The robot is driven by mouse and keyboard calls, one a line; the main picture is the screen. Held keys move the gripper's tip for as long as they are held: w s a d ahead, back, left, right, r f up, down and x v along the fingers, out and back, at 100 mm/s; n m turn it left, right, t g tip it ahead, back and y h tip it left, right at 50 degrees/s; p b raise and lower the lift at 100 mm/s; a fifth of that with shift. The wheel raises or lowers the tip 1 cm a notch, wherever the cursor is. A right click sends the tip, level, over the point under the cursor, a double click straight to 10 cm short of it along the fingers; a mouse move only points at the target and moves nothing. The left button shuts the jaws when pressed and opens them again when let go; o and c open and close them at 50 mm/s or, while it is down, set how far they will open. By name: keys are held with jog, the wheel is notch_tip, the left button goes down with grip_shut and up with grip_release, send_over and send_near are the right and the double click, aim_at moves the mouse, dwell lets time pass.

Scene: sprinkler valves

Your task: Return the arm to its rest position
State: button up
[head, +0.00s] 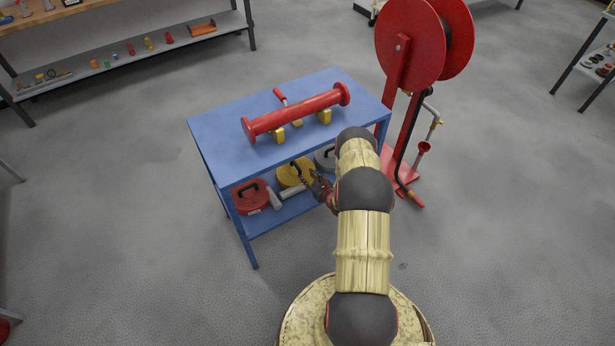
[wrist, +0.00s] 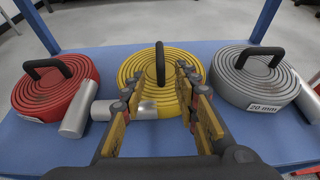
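My arm reaches forward from my base in the head view, toward the lower shelf of a blue table. My gripper (wrist: 158,110) is open in the wrist view, with its two yellow-padded fingers apart and nothing held between them. It also shows in the head view (head: 318,186), partly hidden by my arm. A coiled yellow hose (wrist: 160,68) with a black handle lies just beyond the fingertips. Whether the fingertips touch the hose is unclear.
The blue table (head: 215,125) carries a red pipe (head: 295,112) on yellow supports. Its lower shelf (wrist: 275,140) also holds a red coil (wrist: 45,90) and a grey coil (wrist: 255,80). A red hose reel (head: 410,45) stands close right of my arm. Floor at left (head: 110,220) is clear.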

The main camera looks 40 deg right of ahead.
dwell(0.3)
jog(key=s+a+f+n+y, duration=0.2)
jog(key=a+f+n+y, duration=0.15)
jog(key=a, duration=0.55)
jog(key=s+a+r+n+g+y, duration=0.35)
jog(key=a+r+n, duration=0.25)
jog(key=a+r, duration=0.3)
jog(key=s+a+r+n+g+y, duration=0.25)
jog(key=a+r+n+y, duration=0.3)
jog(key=a+r, duration=0.4)
jog(key=s+a+r+n+h, duration=0.3)
jog(key=s+a+r+n, duration=0.2)
jog(key=r, duration=1)
jog(key=s+a+r+n+g+h, duration=0.1)
jog(key=s+a+r+n+h, duration=0.2)
jog(key=s+r+n, duration=0.6)
jog(key=s+a+r+n+h, duration=0.3)
jog(key=s+a+r+n, duration=0.4)
jog(key=r, duration=1.4)
jog(key=n, duration=0.2)
jog(key=shift+s+r+n+g, duration=0.15)
jog(key=shift+s+n+g, duration=0.15)
jog(key=shift+n, duration=0.1)
